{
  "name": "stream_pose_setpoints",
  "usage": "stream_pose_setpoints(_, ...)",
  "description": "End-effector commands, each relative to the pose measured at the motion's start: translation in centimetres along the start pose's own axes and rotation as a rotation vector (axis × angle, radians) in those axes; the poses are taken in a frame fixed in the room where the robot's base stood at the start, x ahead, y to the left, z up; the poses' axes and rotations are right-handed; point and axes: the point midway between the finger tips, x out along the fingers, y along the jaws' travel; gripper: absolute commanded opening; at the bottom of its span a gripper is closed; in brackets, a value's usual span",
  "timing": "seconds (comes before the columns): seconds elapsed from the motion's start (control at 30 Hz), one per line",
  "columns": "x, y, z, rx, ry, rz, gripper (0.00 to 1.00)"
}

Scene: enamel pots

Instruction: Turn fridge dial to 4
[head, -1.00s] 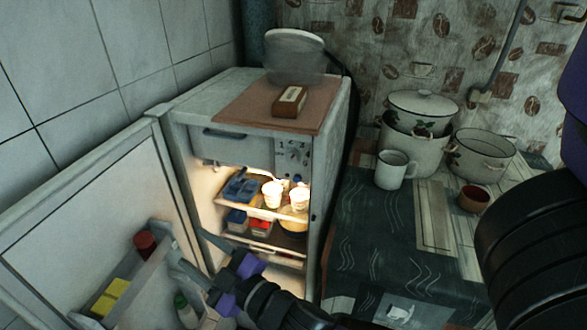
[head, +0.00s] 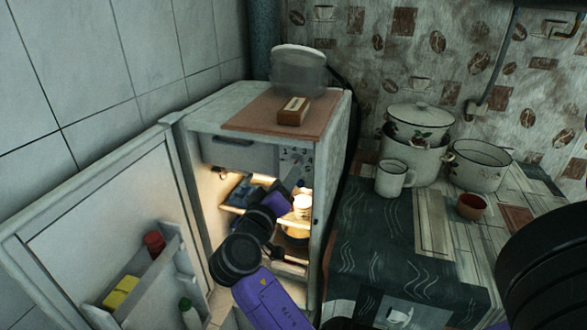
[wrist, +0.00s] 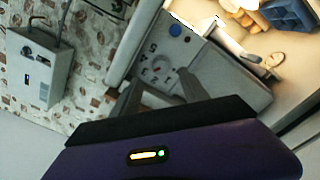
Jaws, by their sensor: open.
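The fridge (head: 335,150) stands with its door open at the left. Its control panel (head: 296,158) is at the upper right of the lit inside, with printed numbers. In the wrist view the panel appears tilted, with the dial (wrist: 160,69) and numbers around it; the setting is too small to read. My gripper (head: 296,181) is just in front of the panel's lower part. In the wrist view my gripper (wrist: 157,86) is open, its two fingers apart on either side of the dial's near edge. I cannot tell whether they touch it. A blue button (wrist: 175,30) sits beside the dial.
The open door (head: 90,220) borders my arm on the left. A table with a white mug (head: 393,178) and enamel pots (head: 418,130) is to the right.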

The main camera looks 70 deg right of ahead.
Motion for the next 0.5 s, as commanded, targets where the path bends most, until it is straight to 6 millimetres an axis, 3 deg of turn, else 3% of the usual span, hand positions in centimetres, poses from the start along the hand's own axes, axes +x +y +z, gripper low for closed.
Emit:
stream_pose_setpoints(0.3, 4.9, 0.1, 0.0, 0.000, -0.002, -0.001, 0.52)
stream_pose_setpoints(0.5, 6.4, 0.0, -0.1, 0.000, 0.001, -0.003, 0.52)
